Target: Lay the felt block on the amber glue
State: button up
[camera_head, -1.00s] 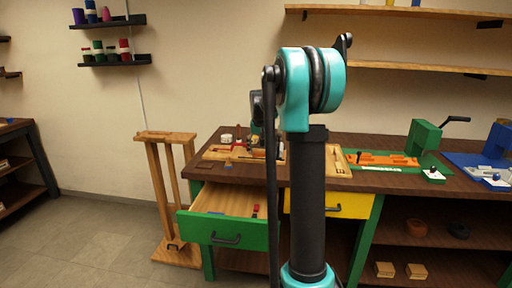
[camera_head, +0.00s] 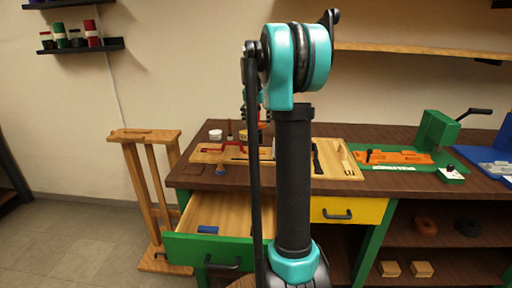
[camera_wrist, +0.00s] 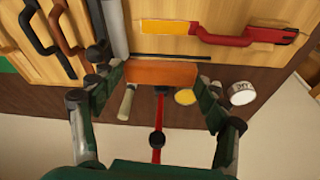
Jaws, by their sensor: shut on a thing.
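My gripper (camera_wrist: 160,78) is shut on an orange-brown block (camera_wrist: 160,72) in the wrist view, with one dark green finger at each end of it. The block is level across the picture, seen over the bench near the edge of a light wooden board (camera_wrist: 165,43). A flat amber patch (camera_wrist: 168,27) lies on this board, beyond the block and apart from it in the picture. A red-handled piece (camera_wrist: 240,36) adjoins the patch's right end. The height of the block above the bench cannot be told.
Dark-handled tools (camera_wrist: 42,32) lie at the left. The green-fronted drawer (camera_head: 208,252) is open, with a blue roll (camera_head: 207,229) inside. A green press (camera_head: 438,130) stands at right.

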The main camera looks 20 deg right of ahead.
aim_at(257, 152)
notch_tip(257, 152, down, 12)
jog(key=shift+f, duration=0.2)
jog(key=shift+f, duration=0.1)
dwell(0.3)
jog(key=o, duration=0.6)
jog(key=shift+o, duration=0.2)
jog(key=v, duration=1.2)
jog(key=shift+s, duration=0.1)
